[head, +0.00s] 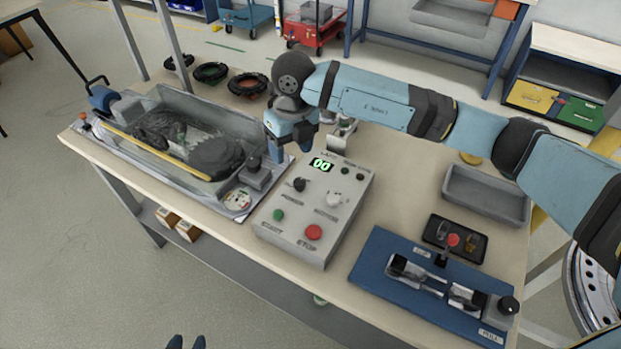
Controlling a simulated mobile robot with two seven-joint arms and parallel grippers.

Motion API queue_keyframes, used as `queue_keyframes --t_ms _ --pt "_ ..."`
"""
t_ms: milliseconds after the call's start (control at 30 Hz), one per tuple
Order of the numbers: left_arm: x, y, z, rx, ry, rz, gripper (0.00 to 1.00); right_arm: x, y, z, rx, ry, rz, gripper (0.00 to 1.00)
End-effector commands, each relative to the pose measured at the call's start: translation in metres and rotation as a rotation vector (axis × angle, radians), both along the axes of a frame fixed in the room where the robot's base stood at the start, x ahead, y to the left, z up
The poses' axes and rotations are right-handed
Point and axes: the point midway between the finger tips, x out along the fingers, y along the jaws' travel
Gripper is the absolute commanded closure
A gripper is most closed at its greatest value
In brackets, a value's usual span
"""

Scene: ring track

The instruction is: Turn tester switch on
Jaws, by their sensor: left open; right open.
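A grey control box (318,215) stands mid-table with a lit "00" display (321,165), a black knob (299,184), a pale knob (334,199), a green button (279,215) and a red button (314,232). I cannot tell which part is the tester switch. My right gripper (288,146) is open above the table, behind and left of the control box.
A clear tank (215,115) with a dark lump and a yellow rod fills the table's left side. Several dark rings (212,71) lie behind it. An empty grey tray (487,194) sits at the right. My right arm spans the back right.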

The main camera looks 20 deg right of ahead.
Motion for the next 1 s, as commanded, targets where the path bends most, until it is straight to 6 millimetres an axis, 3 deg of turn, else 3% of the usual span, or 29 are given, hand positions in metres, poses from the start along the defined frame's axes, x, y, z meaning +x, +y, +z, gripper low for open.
queue_keyframes --t_ms 133,267,700,1000 --pt "0.000 0.000 -0.002 0.000 0.001 -0.001 0.57 0.012 -0.016 0.006 -0.086 -0.040 -0.026 0.41" --pt "0.000 0.000 0.000 0.001 0.001 -0.001 0.57 0.012 -0.017 -0.005 -0.092 -0.042 -0.029 0.41" --pt "-0.001 0.002 0.004 0.009 -0.002 -0.004 0.57 0.011 -0.015 -0.093 -0.088 -0.037 -0.027 0.41" --pt "-0.002 0.002 0.004 0.011 0.001 -0.004 0.57 0.011 -0.015 -0.127 -0.086 -0.041 -0.026 0.41"
